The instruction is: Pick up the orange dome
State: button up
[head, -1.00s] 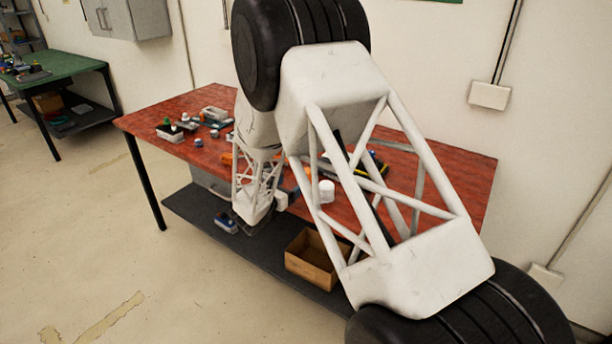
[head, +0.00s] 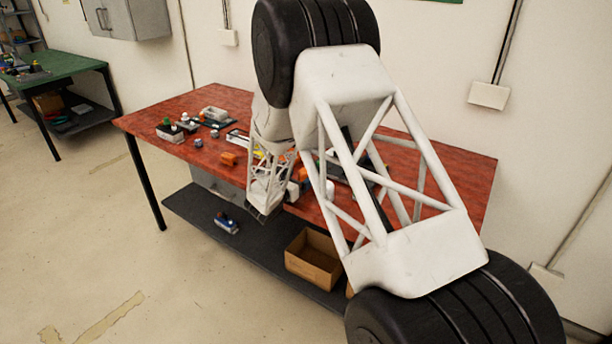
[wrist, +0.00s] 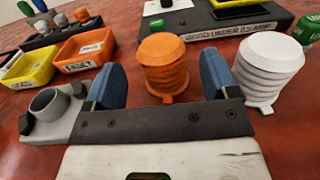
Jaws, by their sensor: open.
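The orange dome (wrist: 163,66) stands upright on the red tabletop in the wrist view, with ribbed sides and a small tab at its foot. My gripper (wrist: 160,72) is open, with one blue finger to the left of the dome and one to the right. The dome shows in the gap between the fingers, apparently beyond the dark palm edge. I cannot tell how deep the fingers reach around it. In the head view my arm hides much of this area, and I cannot make out the dome there for certain.
A similar white dome (wrist: 268,68) stands close to the right finger. An orange tray (wrist: 85,48) marked "FAULT" and a yellow tray (wrist: 28,68) lie at left. A labelled grey device (wrist: 235,25) is behind. A cardboard box (head: 313,258) sits on the lower shelf.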

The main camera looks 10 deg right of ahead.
aim_at(301, 176)
jog(key=shift+x, duration=2.15)
jog(key=c, duration=0.9)
